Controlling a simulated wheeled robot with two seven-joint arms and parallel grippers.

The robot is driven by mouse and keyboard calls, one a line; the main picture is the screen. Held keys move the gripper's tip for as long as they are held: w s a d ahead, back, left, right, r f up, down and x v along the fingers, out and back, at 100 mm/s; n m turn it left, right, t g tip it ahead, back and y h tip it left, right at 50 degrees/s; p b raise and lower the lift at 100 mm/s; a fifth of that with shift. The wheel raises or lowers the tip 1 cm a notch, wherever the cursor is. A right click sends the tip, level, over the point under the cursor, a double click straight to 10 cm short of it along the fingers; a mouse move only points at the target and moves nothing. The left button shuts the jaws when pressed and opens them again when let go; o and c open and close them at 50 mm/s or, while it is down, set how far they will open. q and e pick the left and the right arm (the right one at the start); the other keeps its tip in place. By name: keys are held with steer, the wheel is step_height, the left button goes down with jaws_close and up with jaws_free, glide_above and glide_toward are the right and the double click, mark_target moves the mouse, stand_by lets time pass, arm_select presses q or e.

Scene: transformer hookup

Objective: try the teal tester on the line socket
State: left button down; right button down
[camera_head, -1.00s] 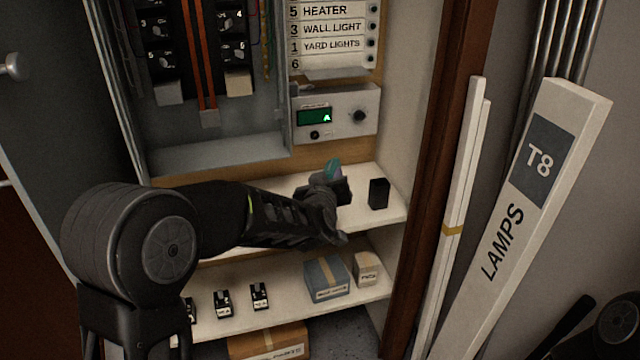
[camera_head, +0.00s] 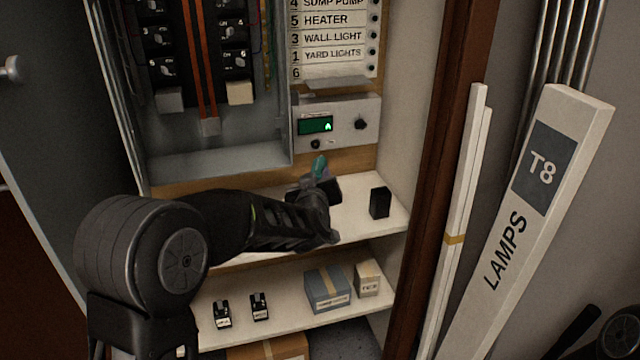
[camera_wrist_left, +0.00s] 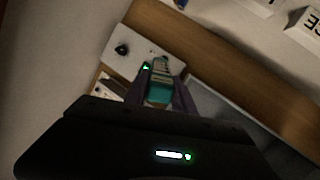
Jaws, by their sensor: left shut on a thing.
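My left gripper (camera_head: 318,182) is over the upper shelf, in front of the cabinet's lower part. It is shut on the teal tester (camera_head: 319,167), whose teal end sticks up above the fingers. The tester also shows in the left wrist view (camera_wrist_left: 159,88), between the fingers and pointing toward the grey panel. The panel (camera_head: 339,121) has a green display (camera_head: 315,125), a dark knob (camera_head: 361,123) and a small dark round fitting (camera_head: 315,144), which may be the line socket. The tester's tip is a little below this fitting and looks apart from it.
A black holder (camera_head: 380,202) stands on the upper shelf (camera_head: 365,228) to the right of my gripper. The lower shelf holds a blue-grey box (camera_head: 328,289), a small carton (camera_head: 367,278) and small black devices (camera_head: 260,306). A door post and a long lamps box (camera_head: 545,190) stand at right.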

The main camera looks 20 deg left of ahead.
mark_target(312, 167)
arm_select(q)
steer(key=shift+w+a+b, duration=0.1)
steer(key=shift+w+a, duration=0.35)
steer(key=shift+w, duration=0.25)
steer(key=shift+w+a+b, duration=0.15)
steer(key=shift+w+a, duration=0.3)
steer(key=shift+w, duration=0.3)
steer(key=shift+w+a+b, duration=0.1)
steer(key=shift+w+a, duration=0.35)
steer(key=shift+w, duration=0.25)
steer(key=shift+w+a+r, duration=0.1)
steer(key=shift+w+a, duration=0.25)
steer(key=shift+w, duration=0.1)
stand_by(0.6)
steer(key=shift+d, duration=0.1)
